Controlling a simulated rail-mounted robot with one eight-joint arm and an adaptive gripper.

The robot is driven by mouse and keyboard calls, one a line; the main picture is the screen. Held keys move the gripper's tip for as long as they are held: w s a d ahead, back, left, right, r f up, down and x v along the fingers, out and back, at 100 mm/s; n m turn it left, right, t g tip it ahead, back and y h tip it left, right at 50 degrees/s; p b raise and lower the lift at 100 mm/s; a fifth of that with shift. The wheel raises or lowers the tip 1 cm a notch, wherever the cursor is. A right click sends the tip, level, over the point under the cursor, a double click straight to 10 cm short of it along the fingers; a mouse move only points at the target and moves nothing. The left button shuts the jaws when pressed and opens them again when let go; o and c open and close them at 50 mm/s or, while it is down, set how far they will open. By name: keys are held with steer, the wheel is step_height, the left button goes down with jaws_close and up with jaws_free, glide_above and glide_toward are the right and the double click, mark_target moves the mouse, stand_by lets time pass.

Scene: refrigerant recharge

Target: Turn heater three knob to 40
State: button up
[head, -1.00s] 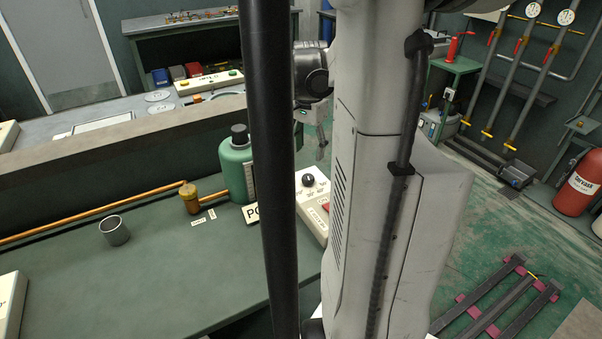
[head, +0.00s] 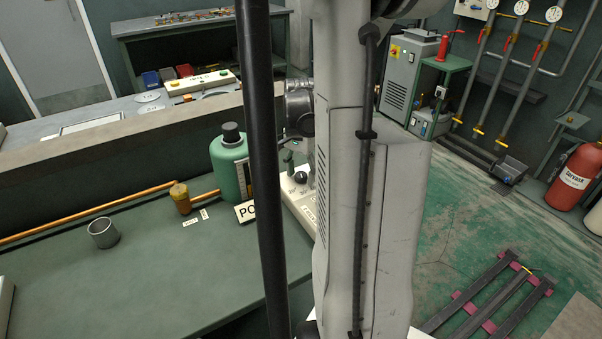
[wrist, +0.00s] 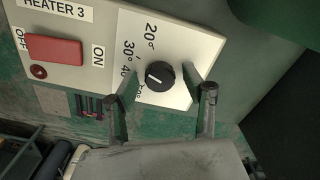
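The heater three box (wrist: 85,58) fills the upper left of the wrist view, with a "HEATER 3" label and a red OFF/ON switch (wrist: 54,50). Its black round knob (wrist: 160,76) sits on a white dial plate (wrist: 180,45) marked 20°, 30° and 40. The knob's white mark points left; the exact reading is unclear. My gripper (wrist: 160,98) is open, one finger on each side of the knob and apart from it. In the head view a heater box (head: 300,205) with a black knob (head: 300,178) is partly hidden by my arm.
A green bottle (head: 229,165) stands left of the heater box. A brass fitting (head: 181,198) and a grey cup (head: 103,232) are on the green bench (head: 150,280). A low wall (head: 100,145) runs behind. The bench front is mostly clear.

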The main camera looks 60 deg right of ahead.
steer(key=c, duration=1)
steer(key=shift+n, duration=0.4)
steer(key=n, duration=0.2)
steer(key=shift+n+b, duration=0.3)
steer(key=shift+n, duration=2.2)
steer(key=o, duration=1.1)
steer(key=shift+o, duration=0.2)
